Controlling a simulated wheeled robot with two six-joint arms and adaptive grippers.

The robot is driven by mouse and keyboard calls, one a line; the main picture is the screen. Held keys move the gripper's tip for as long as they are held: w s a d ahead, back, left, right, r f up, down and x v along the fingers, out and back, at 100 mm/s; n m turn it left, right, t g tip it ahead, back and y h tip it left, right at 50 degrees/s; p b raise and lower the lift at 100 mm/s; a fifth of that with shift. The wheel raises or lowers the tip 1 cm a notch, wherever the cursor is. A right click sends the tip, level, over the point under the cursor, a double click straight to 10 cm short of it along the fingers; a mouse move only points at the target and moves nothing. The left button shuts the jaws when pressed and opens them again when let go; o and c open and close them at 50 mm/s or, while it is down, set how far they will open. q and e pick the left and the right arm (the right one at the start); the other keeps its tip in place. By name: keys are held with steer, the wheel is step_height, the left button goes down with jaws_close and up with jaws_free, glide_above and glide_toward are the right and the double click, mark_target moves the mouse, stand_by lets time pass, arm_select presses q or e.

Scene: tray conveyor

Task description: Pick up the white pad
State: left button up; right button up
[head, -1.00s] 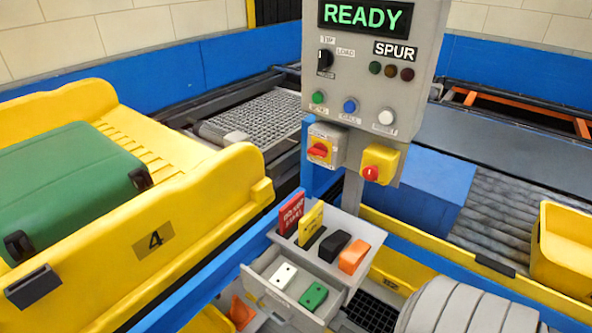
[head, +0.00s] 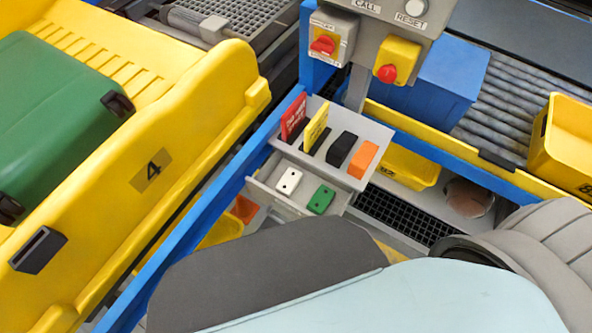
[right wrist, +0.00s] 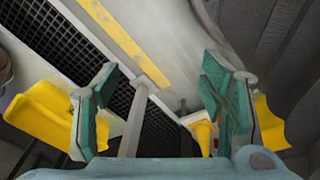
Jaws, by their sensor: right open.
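The white pad (head: 288,181) is a small block with two dark dots, lying in the left part of the open grey drawer (head: 263,194). A green pad (head: 321,200) lies beside it on the right. My right gripper (right wrist: 162,115) shows in the right wrist view with its two teal-padded fingers wide apart and nothing between them. In the head view my arm fills the lower middle and its gripper is hidden. The white pad does not show in the right wrist view. My left gripper is in neither view.
Above the drawer, a grey tray (head: 384,133) holds red and yellow cards, a black block (head: 342,149) and an orange block (head: 364,158). A blue rail (head: 203,218) and yellow tray carrier (head: 100,241) stand left. A control box hangs above; yellow bins are at right.

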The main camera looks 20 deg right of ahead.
steer(key=w+a+r+m+t+p, duration=0.1)
steer(key=w+r+p, duration=0.4)
steer(key=r, duration=1)
steer(key=w+a+r+p, duration=0.1)
steer(key=w+r+p, duration=0.35)
steer(key=r, duration=0.95)
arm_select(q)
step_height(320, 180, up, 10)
arm_select(e)
steer(key=m+g+y+b, duration=0.1)
steer(key=m+g+b, duration=0.2)
steer(key=m+b, duration=0.7)
glide_above(286, 185)
steer(key=shift+n, duration=0.4)
steer(key=f, duration=0.8)
steer(key=shift+s+a+f+b, duration=0.1)
steer(key=shift+a+f+b, duration=0.15)
steer(key=shift+a+b, duration=0.05)
steer(key=f+b, duration=0.1)
steer(key=b, duration=0.1)
steer(key=f+b, duration=0.4)
steer(key=shift+d+f+b, duration=0.15)
steer(key=shift+d+b, duration=0.2)
steer(key=shift+r, duration=0.25)
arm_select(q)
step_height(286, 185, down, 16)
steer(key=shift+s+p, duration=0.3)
arm_select(e)
steer(key=c, duration=1.3)
